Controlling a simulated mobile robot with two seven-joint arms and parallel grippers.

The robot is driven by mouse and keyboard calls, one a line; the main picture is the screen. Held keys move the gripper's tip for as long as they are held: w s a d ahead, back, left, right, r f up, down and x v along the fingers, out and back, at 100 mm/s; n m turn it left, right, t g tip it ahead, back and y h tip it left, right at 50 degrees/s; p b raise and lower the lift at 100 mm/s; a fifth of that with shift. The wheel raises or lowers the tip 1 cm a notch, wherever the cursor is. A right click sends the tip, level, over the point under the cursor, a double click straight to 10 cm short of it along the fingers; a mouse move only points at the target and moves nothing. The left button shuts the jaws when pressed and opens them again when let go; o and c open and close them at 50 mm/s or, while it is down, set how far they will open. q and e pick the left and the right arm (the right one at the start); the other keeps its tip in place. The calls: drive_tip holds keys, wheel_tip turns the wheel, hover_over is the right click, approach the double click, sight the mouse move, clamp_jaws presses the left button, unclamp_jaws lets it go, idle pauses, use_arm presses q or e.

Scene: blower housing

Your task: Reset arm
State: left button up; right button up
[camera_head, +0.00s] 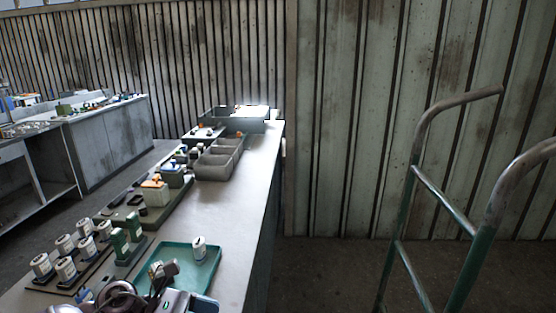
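No arm or gripper of mine can be made out for certain in the head view. A dark, rounded part (119,294) sits at the bottom edge, partly cut off. Next to it a small dark and grey piece (163,269) is at the left side of a green tray (207,258). A grey body with a small green mark (186,303) is cut off by the bottom edge. I cannot tell whether these belong together. A white cylindrical part (199,248) stands upright in the tray.
The long workbench (225,210) carries several white cylinders (66,269), green blocks (120,244) and grey bins (218,160). A green-framed cart handle (440,190) stands on the right. Floor shows between bench and cart. Another bench (110,140) is at the back left.

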use_arm(q)
drive_tip(key=s+a+f+m+t+y, duration=0.6)
drive_tip(key=s+f+m+y, duration=0.1)
drive_tip(key=f+m, duration=0.2)
drive_tip(key=s+a+f+m+t+y, duration=0.5)
drive_tip(key=s+a+f+m+y, duration=0.2)
drive_tip(key=f+m, duration=0.3)
drive_tip(key=shift+s+a+f+m+t+y, duration=0.3)
drive_tip(key=shift+s+m+t+y, duration=0.1)
drive_tip(key=shift+m, duration=0.3)
